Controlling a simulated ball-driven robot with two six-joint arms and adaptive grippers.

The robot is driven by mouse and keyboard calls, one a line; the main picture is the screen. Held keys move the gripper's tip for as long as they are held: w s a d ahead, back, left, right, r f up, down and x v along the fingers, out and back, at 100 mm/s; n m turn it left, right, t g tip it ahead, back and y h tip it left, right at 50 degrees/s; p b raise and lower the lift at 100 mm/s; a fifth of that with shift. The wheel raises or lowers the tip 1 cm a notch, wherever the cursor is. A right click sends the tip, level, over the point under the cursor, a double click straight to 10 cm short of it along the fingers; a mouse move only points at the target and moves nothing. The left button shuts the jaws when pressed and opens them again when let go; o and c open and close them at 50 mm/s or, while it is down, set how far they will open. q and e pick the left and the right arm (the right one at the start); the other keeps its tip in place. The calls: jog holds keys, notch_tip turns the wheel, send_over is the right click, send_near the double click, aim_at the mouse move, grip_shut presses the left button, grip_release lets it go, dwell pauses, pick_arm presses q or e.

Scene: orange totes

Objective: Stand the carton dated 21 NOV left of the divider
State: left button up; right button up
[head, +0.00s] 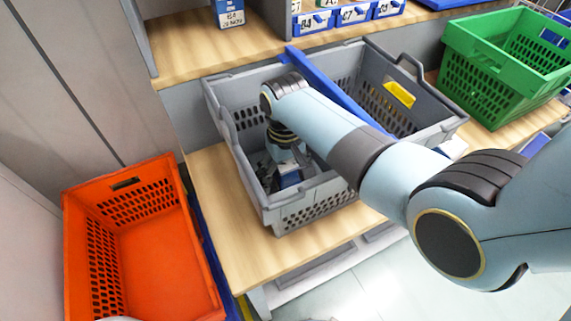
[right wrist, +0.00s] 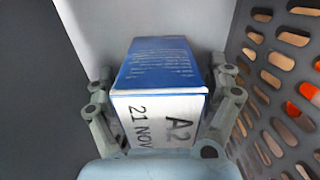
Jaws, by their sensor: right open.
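The blue and white carton marked A2, 21 NOV (right wrist: 162,118) is in the right wrist view, its labelled white face toward the camera. In the head view the carton (head: 290,179) is low inside the grey tote (head: 300,209), left of the blue divider (head: 335,88). My right gripper (right wrist: 160,84) is open, with a finger on each side of the carton. In the head view the right gripper (head: 284,160) points down into the tote's left compartment. Whether the carton rests fully on the tote floor is hard to tell. My left gripper is not in view.
An orange tote (head: 150,185) stands at the lower left and a green basket (head: 480,72) at the right. A yellow item (head: 399,94) shows in the grey tote's right compartment. Another blue carton (head: 229,14) and blue bins (head: 313,22) stand on the back shelf.

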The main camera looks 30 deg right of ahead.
notch_tip(320, 180, up, 12)
jog(key=shift+f+p, duration=0.1)
jog(key=shift+p, duration=0.8)
